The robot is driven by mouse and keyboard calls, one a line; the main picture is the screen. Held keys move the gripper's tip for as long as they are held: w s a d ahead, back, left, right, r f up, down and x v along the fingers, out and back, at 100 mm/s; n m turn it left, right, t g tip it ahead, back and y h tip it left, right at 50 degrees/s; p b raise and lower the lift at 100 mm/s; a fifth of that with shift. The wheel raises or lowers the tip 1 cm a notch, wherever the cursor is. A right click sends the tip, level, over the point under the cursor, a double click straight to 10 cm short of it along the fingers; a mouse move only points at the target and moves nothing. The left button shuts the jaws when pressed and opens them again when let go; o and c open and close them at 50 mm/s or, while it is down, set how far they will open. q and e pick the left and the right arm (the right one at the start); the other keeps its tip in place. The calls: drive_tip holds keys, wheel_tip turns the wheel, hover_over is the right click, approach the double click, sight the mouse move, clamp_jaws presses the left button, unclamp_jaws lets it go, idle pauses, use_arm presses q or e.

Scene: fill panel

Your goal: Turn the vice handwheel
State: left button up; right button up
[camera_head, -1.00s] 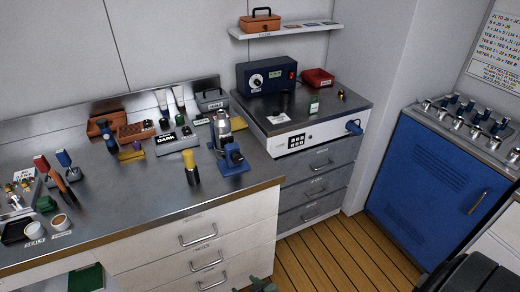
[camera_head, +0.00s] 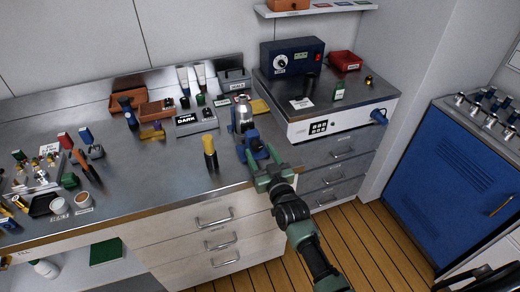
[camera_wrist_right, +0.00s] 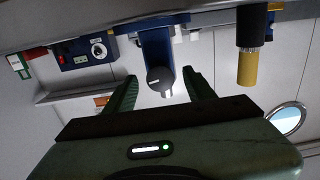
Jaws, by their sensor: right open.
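The blue vice (camera_head: 247,132) with a grey metal upper part stands at the front edge of the steel bench. My green right gripper (camera_head: 266,168) is at the bench edge, right in front of the vice, and hides its lower front. In the right wrist view the vice's blue body (camera_wrist_right: 157,42) ends in a dark round handwheel (camera_wrist_right: 158,80) with a light mark. The handwheel shows between the two open fingers, with clear gaps on both sides. I cannot tell whether the fingertips reach past it. My left gripper is not in view.
A yellow-and-black handled tool (camera_head: 210,150) stands upright just left of the vice and shows in the wrist view (camera_wrist_right: 246,68). A grey box marked DARK (camera_head: 190,122) sits behind. A white-fronted unit (camera_head: 320,128) is at the right. Floor (camera_head: 365,240) in front is clear.

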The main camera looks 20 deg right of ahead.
drive_tip(key=shift+w, duration=0.6)
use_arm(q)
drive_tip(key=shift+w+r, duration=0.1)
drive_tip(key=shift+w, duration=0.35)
use_arm(e)
clamp_jaws()
drive_tip(key=m, duration=0.4)
drive_tip(key=shift+a, duration=0.1)
unclamp_jaws()
